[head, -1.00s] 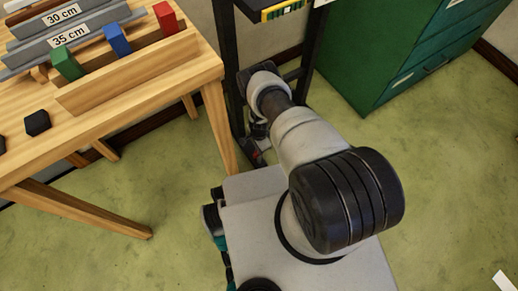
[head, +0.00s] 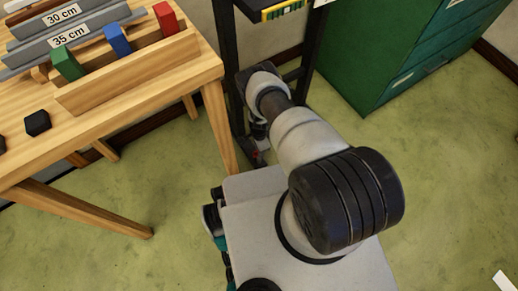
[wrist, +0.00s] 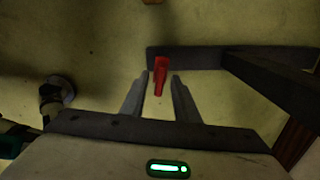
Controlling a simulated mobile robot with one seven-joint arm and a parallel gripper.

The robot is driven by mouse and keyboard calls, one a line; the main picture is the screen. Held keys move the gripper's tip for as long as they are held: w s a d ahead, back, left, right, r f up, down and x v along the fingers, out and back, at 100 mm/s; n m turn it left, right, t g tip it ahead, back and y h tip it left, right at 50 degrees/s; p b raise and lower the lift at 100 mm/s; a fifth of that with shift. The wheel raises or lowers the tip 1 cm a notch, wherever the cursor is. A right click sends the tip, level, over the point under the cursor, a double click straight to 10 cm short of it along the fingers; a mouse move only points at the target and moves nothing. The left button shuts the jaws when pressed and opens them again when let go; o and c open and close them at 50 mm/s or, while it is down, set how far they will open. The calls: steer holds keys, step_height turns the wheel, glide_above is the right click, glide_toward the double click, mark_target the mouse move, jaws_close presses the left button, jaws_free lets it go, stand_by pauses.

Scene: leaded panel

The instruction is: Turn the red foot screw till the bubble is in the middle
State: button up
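The red foot screw (wrist: 160,82) shows in the wrist view as a narrow red lever, low by the floor at the stand's dark foot bar. My gripper (wrist: 161,74) has its two grey fingers on either side of the lever, with a gap showing at each side. It is open. In the head view a small bit of red (head: 256,154) shows low by the stand, mostly hidden by my arm. A yellow-green level strip (head: 283,10) with dark marks is on the stand at the top edge. Its bubble is too small to place surely.
The black stand (head: 229,70) rises between a wooden table (head: 120,120) at left and a green cabinet (head: 365,60) at right. Colored blocks and grey bars lie on the table. Open floor (head: 450,170) lies at right. A dark foot bar (wrist: 185,57) runs close by the screw.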

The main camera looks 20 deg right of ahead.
step_height(320, 180, up, 18)
steer(key=p, duration=0.6)
steer(key=shift+f, duration=0.25)
